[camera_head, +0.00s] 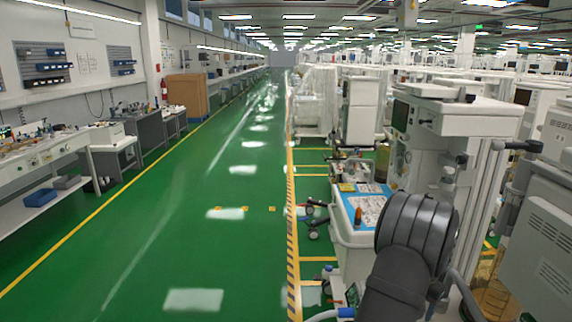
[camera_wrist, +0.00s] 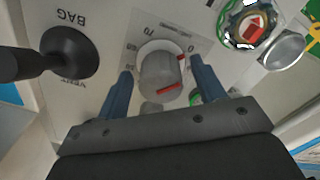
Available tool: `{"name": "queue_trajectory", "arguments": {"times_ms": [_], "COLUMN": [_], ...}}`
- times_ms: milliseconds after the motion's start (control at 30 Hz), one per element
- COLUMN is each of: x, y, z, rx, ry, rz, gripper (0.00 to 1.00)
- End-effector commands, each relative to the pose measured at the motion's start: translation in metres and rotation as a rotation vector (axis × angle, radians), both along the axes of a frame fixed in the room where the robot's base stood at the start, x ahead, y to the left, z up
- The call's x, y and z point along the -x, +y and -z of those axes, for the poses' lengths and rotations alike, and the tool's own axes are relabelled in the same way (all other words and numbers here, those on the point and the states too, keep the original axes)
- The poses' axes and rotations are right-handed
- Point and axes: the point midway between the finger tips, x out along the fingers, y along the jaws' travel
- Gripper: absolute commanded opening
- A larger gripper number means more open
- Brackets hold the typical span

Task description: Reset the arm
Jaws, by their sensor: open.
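In the wrist view my gripper (camera_wrist: 161,66) is open, with one blue finger on each side of a grey-white round knob (camera_wrist: 158,76). The knob has red marks and sits on a pale panel (camera_wrist: 110,20) with a printed number scale. Whether the fingers touch the knob I cannot tell; small gaps seem to show. In the head view my dark grey arm reaches toward the anaesthesia carts at the right, and my gripper is not clearly seen there.
In the wrist view a black lever knob (camera_wrist: 68,52) marked BAG and VENT is left of the fingers. A red-and-green dial (camera_wrist: 250,28) and a metal cap (camera_wrist: 284,50) are at right. In the head view the green aisle (camera_head: 220,220) left of the white cart (camera_head: 455,118) is clear.

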Motion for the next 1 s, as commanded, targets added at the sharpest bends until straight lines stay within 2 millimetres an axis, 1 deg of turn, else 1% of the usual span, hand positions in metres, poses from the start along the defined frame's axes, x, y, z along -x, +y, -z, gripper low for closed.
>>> {"name": "queue_trajectory", "arguments": {"times_ms": [300,500,700,1000], "x": [-0.0006,-0.0009,-0.001,-0.0011], "y": [0.0003,0.0004,0.0005,0.0004], "z": [0.0001,0.0001,0.0001,0.0001], "rx": [0.0,0.0,0.0,0.0], "ry": [0.0,0.0,0.0,0.0], "rz": [0.244,0.357,0.406,0.412], "gripper": [0.63,0.63,0.63,0.63]}}
